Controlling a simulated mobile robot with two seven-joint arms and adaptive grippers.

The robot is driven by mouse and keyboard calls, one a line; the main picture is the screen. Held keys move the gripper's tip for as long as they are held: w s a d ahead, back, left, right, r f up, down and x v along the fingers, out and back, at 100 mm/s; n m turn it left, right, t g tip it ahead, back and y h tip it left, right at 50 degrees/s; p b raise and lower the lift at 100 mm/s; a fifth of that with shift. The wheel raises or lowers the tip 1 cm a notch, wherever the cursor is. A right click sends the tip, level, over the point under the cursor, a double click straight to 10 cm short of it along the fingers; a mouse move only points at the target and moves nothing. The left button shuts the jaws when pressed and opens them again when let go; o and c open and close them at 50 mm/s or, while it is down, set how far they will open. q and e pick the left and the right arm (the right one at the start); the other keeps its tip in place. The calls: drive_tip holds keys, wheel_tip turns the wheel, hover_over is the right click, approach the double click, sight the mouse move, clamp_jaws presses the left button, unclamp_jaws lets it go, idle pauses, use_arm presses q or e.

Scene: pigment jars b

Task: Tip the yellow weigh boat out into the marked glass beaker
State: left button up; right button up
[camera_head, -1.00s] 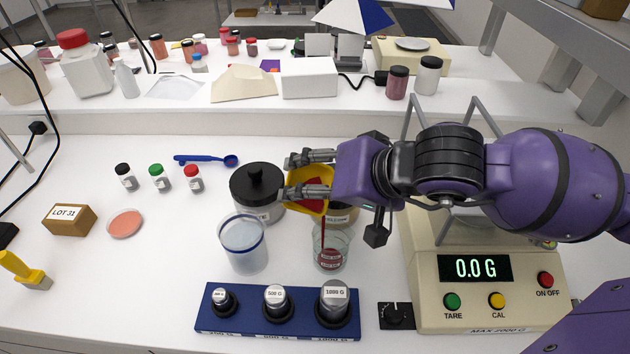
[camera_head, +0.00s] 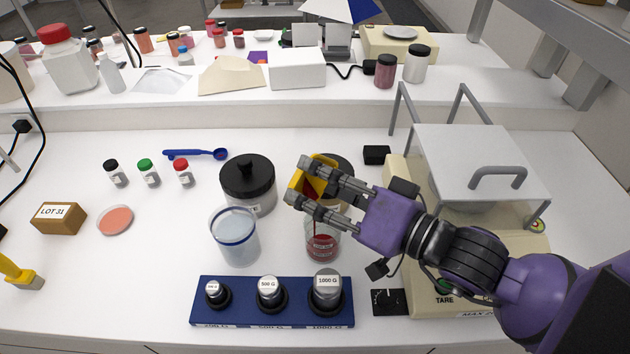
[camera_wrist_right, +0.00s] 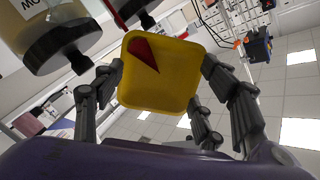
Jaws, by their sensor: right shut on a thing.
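My right gripper (camera_head: 297,181) is shut on the yellow weigh boat (camera_head: 296,183), which is steeply tilted above and slightly left of the glass beaker (camera_head: 322,243). The fingers partly hide the boat in the head view. My left gripper is out of view.
A blue-rimmed clear container (camera_head: 234,238) stands left of the beaker, with a black-lidded jar (camera_head: 248,184) behind. A blue weight rack (camera_head: 250,312) lies in front. The balance (camera_head: 395,175) is at right, partly behind my arm.

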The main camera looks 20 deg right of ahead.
drive_tip(key=shift+s+d+f+t+b, duration=0.15)
drive_tip(key=shift+f+t+b, duration=0.15)
drive_tip(key=shift+f+b, duration=0.1)
drive_tip(key=shift+y, duration=0.3)
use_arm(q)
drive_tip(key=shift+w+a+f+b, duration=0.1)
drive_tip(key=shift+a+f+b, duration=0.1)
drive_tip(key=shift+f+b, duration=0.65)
use_arm(e)
drive_tip(key=shift+s+d+r+t+y, duration=0.1)
drive_tip(key=shift+s+r+t+y, duration=0.15)
drive_tip(key=shift+t, duration=0.25)
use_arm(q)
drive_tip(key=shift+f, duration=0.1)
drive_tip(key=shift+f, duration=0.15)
